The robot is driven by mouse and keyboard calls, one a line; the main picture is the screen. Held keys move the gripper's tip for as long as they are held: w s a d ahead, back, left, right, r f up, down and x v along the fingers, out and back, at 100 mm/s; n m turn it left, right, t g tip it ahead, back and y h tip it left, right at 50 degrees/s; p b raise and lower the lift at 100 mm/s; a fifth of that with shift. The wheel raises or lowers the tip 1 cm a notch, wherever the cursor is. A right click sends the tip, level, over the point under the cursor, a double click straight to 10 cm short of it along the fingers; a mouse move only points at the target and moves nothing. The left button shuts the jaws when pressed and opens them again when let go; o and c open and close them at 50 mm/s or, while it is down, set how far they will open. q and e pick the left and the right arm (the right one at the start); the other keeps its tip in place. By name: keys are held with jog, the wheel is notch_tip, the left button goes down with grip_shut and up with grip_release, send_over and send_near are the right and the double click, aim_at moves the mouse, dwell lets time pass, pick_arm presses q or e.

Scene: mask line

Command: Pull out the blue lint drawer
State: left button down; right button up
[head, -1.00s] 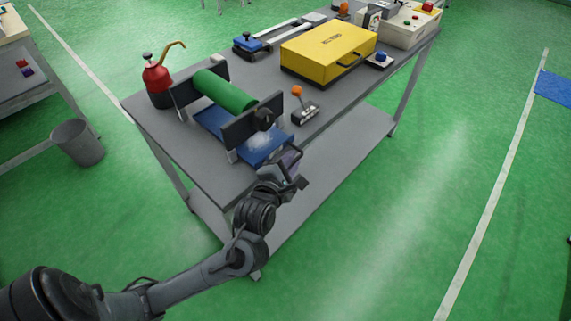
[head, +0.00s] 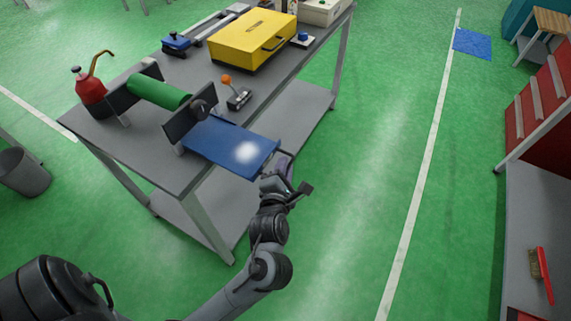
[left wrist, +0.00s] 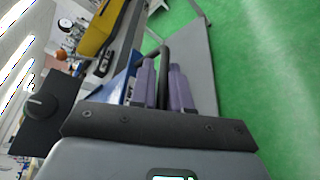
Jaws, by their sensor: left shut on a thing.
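The blue lint drawer (head: 225,147) sticks far out from under the green roller (head: 160,92), past the front edge of the table. A white patch of lint lies on it. My left gripper (head: 284,168) is at the drawer's outer end. In the left wrist view its purple fingers (left wrist: 164,88) are shut on the dark drawer handle (left wrist: 164,62), and a blue strip of the drawer (left wrist: 122,78) shows beside them. My right gripper is in no view.
The grey table (head: 150,158) also carries a red oil can (head: 89,90), an orange-knobbed lever (head: 238,95) and a yellow box (head: 253,40). A grey bin (head: 24,172) stands at left. A bench with a red-handled brush (head: 541,270) is at right. The floor right of the table is clear.

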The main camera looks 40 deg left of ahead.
pick_arm(q)
jog(key=shift+a+f, duration=0.1)
jog(key=shift+f, duration=0.3)
jog(key=c, duration=1.2)
grip_release()
jog(key=shift+r, duration=0.15)
jog(key=shift+s, duration=0.1)
jog(key=shift+r, duration=0.1)
jog(key=shift+s+d+r, duration=0.1)
jog(key=shift+s+d, duration=0.2)
jog(key=p+v, duration=0.2)
jog(key=v, duration=0.4)
jog(key=shift+s+d, duration=0.2)
jog(key=shift+s, duration=0.1)
